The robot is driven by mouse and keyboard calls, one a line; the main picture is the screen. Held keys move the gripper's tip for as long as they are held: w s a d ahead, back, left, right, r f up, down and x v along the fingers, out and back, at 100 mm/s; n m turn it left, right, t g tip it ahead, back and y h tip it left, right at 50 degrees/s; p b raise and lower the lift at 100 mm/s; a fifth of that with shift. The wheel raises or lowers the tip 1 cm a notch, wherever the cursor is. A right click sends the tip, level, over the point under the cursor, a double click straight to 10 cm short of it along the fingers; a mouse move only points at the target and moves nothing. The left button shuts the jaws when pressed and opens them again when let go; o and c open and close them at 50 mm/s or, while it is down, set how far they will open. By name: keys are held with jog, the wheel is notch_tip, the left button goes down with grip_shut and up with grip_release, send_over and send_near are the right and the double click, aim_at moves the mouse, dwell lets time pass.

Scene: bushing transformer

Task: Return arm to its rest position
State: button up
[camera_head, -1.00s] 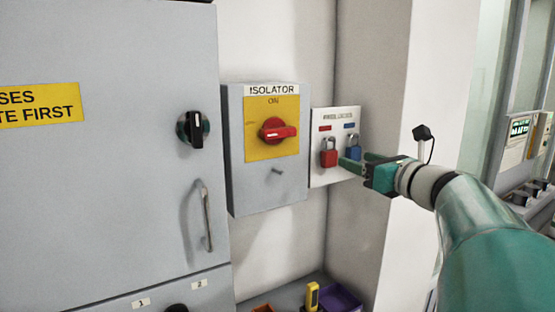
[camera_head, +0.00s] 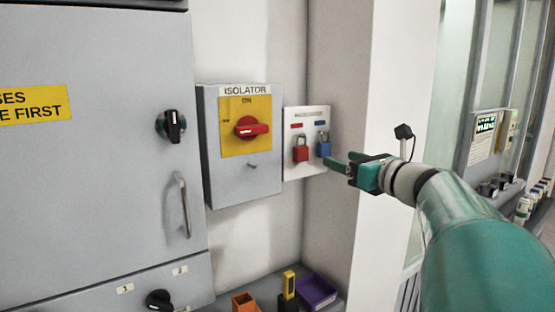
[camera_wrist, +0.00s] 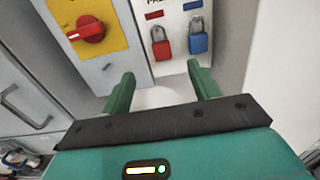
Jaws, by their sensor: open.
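My gripper (camera_head: 341,161) is at the end of my green arm, to the right of the padlock board (camera_head: 291,172) in the head view. In the wrist view my gripper (camera_wrist: 161,88) has its two green fingers spread apart with nothing between them. A red padlock (camera_head: 301,150) and a blue padlock (camera_head: 323,147) hang on the white board. In the wrist view the red padlock (camera_wrist: 162,46) and blue padlock (camera_wrist: 198,40) are beyond the fingertips, apart from them.
The grey isolator box (camera_head: 217,180) with a red handle (camera_head: 250,127) at ON is left of the board. A large grey cabinet (camera_head: 90,170) fills the left. Below, a shelf holds an orange bin (camera_head: 244,303), a yellow device (camera_head: 289,284) and a purple bin (camera_head: 317,292). A wall stands behind my gripper.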

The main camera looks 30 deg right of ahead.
jog(key=a+f+n+g+y, duration=0.1)
jog(key=a+f+n+g, duration=0.1)
jog(key=a+f+n, duration=0.4)
jog(key=a+f+n+g+y, duration=0.2)
jog(key=a+n+g, duration=0.15)
jog(key=a, duration=0.45)
jog(key=a+f+n+g+y, duration=0.1)
jog(key=a+f+n+g, duration=0.1)
jog(key=a+f+n, duration=0.45)
jog(key=s+a+f+n+g+h, duration=0.4)
jog(key=s+a+f+n, duration=0.6)
jog(key=n, duration=0.9)
jog(key=s+f+g, duration=0.1)
jog(key=s, duration=0.2)
jog(key=shift+s+f+n+h, duration=0.25)
jog(key=shift+f+n+h, duration=0.05)
jog(key=shift+f, duration=0.1)
jog(key=shift+a, duration=0.1)
